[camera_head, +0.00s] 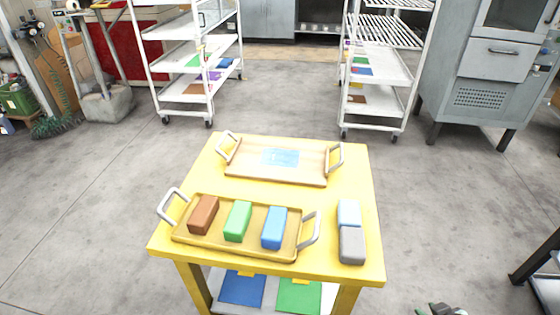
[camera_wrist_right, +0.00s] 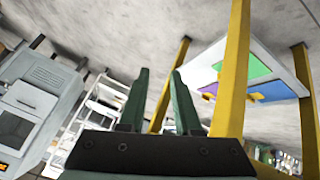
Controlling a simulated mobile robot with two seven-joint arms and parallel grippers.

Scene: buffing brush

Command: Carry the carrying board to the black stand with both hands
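Two boards with grey metal handles at both ends lie on a yellow table (camera_head: 345,185); I cannot tell which is the carrying board. The front board (camera_head: 188,237) is yellowish-brown and bears a brown block (camera_head: 203,215), a green block (camera_head: 238,221) and a blue block (camera_head: 274,228). The back board (camera_head: 242,164) is light wood with a pale blue patch. A dark-legged stand (camera_head: 522,272), perhaps the black stand, is cut off at the right edge. My right gripper (camera_head: 441,310) barely shows at the bottom, right of the table. Its fingers (camera_wrist_right: 160,98) are apart and empty in the wrist view. My left gripper is not visible.
A light blue block (camera_head: 349,213) and a grey block (camera_head: 352,245) lie at the table's right edge. White wheeled racks (camera_head: 185,62) and (camera_head: 385,68) stand behind, with a grey cabinet (camera_head: 485,95) at right. Floor (camera_head: 450,195) between table and cabinet is clear.

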